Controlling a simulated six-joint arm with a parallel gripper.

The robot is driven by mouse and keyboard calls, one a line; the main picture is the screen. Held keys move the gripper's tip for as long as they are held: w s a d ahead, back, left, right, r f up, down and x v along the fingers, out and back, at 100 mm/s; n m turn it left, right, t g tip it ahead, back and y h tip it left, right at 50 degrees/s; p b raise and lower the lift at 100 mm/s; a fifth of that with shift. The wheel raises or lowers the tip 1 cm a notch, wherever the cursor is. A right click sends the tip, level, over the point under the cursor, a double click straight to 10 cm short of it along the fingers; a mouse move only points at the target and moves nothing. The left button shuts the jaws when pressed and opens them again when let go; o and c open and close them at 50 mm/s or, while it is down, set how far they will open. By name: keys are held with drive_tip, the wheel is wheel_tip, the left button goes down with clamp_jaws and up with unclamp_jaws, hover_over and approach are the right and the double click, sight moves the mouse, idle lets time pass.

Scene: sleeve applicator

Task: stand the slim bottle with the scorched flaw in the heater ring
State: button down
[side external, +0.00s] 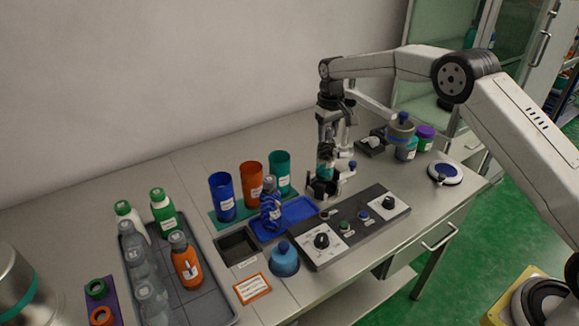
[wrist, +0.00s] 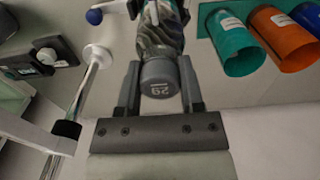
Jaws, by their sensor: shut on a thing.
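My gripper (side external: 328,148) is shut on a slim bottle (side external: 326,163) with a dark, mottled sleeve. In the wrist view my gripper (wrist: 158,88) grips it near its grey numbered cap, and the bottle (wrist: 160,40) shows brownish, smoky patches. The bottle looks upright in the side view. The dark heater ring (side external: 322,188) is at the bottle's foot, behind the control panel. I cannot tell whether the bottle's base is inside the ring or just above it.
A control panel (side external: 348,226) with knobs lies in front. A blue tray (side external: 296,211) carries a blue-sleeved bottle (side external: 270,206). Blue, orange (side external: 251,184) and teal cups stand behind. A grey tray (side external: 208,300) holds several bottles at left. A white-and-blue disc (side external: 445,173) lies right.

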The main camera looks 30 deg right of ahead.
sight(327, 144)
drive_tip(key=shift+f, duration=2.35)
unclamp_jaws()
drive_tip(key=shift+r, duration=0.2)
